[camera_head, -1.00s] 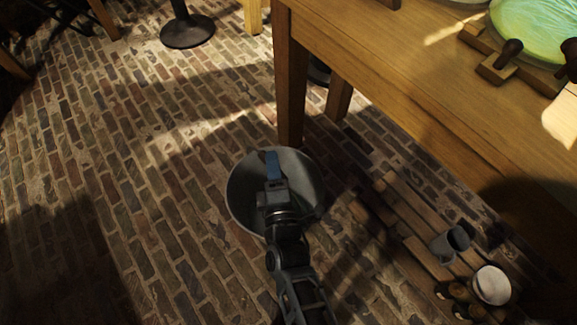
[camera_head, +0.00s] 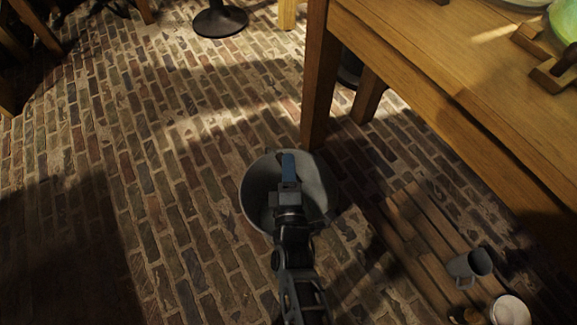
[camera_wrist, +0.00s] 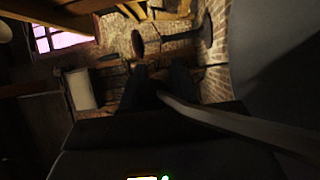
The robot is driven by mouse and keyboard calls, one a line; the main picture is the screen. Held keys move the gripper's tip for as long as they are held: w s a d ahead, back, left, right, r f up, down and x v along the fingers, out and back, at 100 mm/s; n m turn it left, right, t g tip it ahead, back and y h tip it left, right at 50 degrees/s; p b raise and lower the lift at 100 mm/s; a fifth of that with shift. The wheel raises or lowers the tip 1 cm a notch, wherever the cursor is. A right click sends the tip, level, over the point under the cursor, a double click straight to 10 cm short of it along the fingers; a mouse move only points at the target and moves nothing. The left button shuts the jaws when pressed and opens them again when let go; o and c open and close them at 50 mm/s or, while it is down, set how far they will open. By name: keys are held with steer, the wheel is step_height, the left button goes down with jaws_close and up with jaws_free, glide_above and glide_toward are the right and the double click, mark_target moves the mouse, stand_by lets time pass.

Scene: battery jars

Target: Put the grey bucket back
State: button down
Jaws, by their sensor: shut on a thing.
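The grey bucket (camera_head: 257,190) is below the middle of the head view, its wide round mouth seen from above. My gripper (camera_head: 288,165) reaches over the mouth and is shut on the bucket. In the wrist view the bucket's grey wall (camera_wrist: 280,55) fills the right side. A thin grey strip, rim or handle, runs between the dark fingertips (camera_wrist: 160,88). The bucket's base is hidden, so I cannot tell whether it touches the floor.
A wooden table (camera_head: 440,75) stands at the right, its near leg (camera_head: 318,90) just beyond the bucket. A low slatted wooden stand (camera_head: 415,225) at lower right holds a grey mug (camera_head: 465,268) and a white pot (camera_head: 508,310). Brick floor (camera_head: 130,180) is clear to the left.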

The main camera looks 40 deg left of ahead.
steer(key=shift+w+a+r, duration=0.1)
steer(key=shift+r, duration=0.15)
steer(key=c, duration=1.2)
jaws_free()
steer(key=shift+f, duration=0.3)
steer(key=o, duration=0.3)
steer(key=shift+o, duration=0.2)
steer(key=shift+s+d+r, duration=0.1)
steer(key=shift+s+d, duration=0.15)
steer(key=p+v, duration=0.4)
steer(key=v, duration=0.7)
steer(key=shift+s+d, duration=0.2)
steer(key=shift+s, duration=0.05)
